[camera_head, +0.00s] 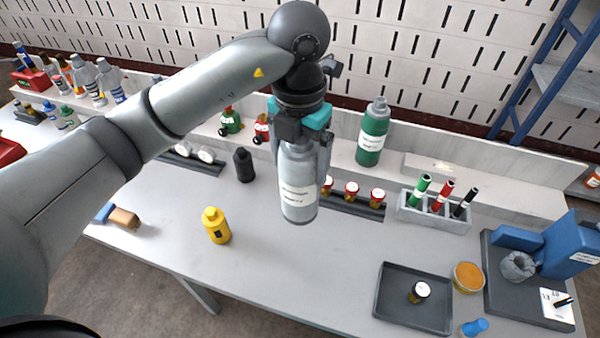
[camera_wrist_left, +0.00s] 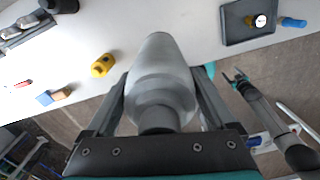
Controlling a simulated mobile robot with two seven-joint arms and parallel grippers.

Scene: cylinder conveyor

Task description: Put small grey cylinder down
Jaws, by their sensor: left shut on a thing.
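The small grey cylinder (camera_head: 298,190) is a grey bottle-like container with a white label, hanging upright with its base downward in the head view. My left gripper (camera_head: 302,150) is shut around its upper part. The grey cylinder (camera_wrist_left: 160,85) also fills the middle of the left wrist view, between the two fingers. Its base appears to be above the table (camera_head: 270,270), with no clear contact visible. My right gripper (camera_wrist_left: 238,80) shows small at the right of the left wrist view, its fingers apart and empty. It is outside the head view.
A yellow bottle (camera_head: 216,226) stands left of the held cylinder and a black bottle (camera_head: 244,165) behind it. A dark tray (camera_head: 392,312) lies at front right. A green cylinder (camera_head: 373,135) stands on the back ledge. The table's front middle is clear.

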